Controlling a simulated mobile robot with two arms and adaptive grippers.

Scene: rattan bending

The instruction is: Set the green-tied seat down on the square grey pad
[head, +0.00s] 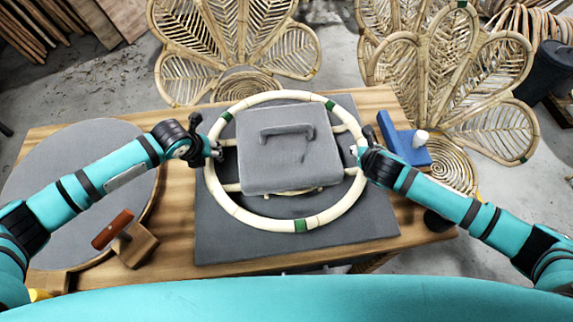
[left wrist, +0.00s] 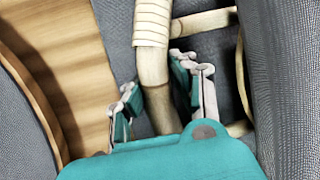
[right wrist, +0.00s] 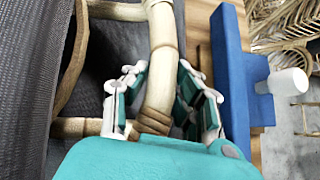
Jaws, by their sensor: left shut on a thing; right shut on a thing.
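The green-tied seat (head: 300,226) is a pale rattan ring with green bindings and cross rods, over the square grey pad (head: 225,245) in the head view. I cannot tell whether it touches the pad. A grey square block with a handle (head: 285,165) sits inside the ring's outline and hides its middle. My left gripper (head: 215,150) is shut on the ring's left side; the rim (left wrist: 152,60) passes between its fingers in the left wrist view. My right gripper (head: 358,153) is shut on the right side; the rim (right wrist: 162,45) is between its fingers in the right wrist view.
A round grey disc (head: 65,165) and a wooden block with a red-brown handle (head: 127,240) are at the left of the wooden table (head: 180,215). A blue tool (head: 405,142) with a white knob stands right of the pad. Rattan chair backs (head: 235,45) stand behind.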

